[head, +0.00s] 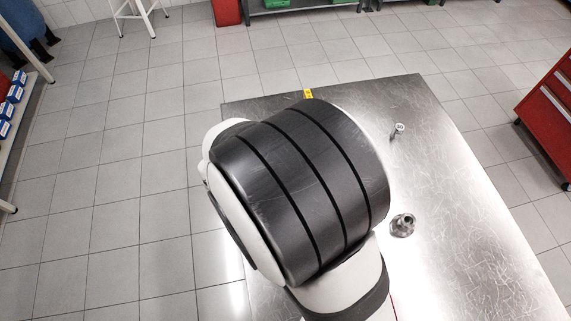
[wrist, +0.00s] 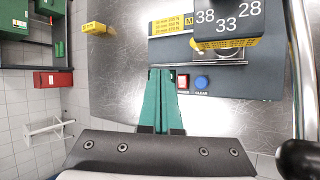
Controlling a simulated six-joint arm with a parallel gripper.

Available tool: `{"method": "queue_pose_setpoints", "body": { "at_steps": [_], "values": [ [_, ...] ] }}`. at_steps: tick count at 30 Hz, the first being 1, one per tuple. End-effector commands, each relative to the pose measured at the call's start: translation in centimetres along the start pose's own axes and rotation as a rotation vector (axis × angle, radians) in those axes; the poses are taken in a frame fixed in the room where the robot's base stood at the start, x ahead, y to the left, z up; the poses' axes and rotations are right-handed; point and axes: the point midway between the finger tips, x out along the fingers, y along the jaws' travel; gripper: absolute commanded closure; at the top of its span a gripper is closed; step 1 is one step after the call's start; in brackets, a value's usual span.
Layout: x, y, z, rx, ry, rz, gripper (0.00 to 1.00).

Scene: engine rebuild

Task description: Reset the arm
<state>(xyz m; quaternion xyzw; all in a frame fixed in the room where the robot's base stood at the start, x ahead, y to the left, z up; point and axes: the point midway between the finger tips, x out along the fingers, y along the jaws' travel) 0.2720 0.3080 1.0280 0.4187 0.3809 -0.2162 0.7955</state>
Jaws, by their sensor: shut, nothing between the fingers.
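My gripper (wrist: 161,72) shows in the wrist view as two green fingers lying side by side, shut and empty. The fingertips appear just in front of a grey panel (wrist: 262,84) with a red switch (wrist: 183,82) and a blue button (wrist: 202,82); I cannot tell how high they are above the table. In the head view, my own dark, ribbed arm link fills the middle and hides the gripper and much of the metal table (head: 470,235).
A metal fitting (head: 402,225) and a small pale-topped part (head: 398,129) stand on the table. A yellow piece (wrist: 96,28) is near its edge. A red cabinet (head: 552,115) stands at right.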

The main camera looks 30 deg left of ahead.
Motion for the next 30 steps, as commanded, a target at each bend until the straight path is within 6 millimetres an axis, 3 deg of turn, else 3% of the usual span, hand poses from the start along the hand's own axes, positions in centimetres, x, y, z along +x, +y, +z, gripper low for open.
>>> {"method": "queue_pose_setpoints", "body": {
  "at_steps": [5,8,11,13,15,17,18,20,21,23,27,30],
  "values": [
    [0.0,0.0,0.0,0.001,0.000,0.000,1.00],
    [1.6,0.7,1.8,0.071,-0.006,-0.031,1.00],
    [4.8,2.0,8.4,0.326,-0.037,-0.108,1.00],
    [4.6,1.4,14.9,0.591,-0.104,-0.162,1.00],
    [1.9,-1.1,21.1,0.903,-0.206,-0.226,1.00],
    [-1.6,-4.9,25.2,1.200,-0.303,-0.302,1.00],
    [-4.2,-7.8,26.8,1.405,-0.363,-0.363,1.00],
    [-8.2,-12.2,27.6,1.716,-0.437,-0.468,1.00],
    [-10.7,-14.6,27.1,1.914,-0.467,-0.541,1.00],
    [-13.6,-16.9,25.4,2.158,-0.484,-0.646,1.00],
    [-17.0,-18.6,21.9,2.482,-0.460,-0.815,1.00],
    [-17.6,-18.7,21.0,2.546,-0.446,-0.856,1.00]
  ]
}}
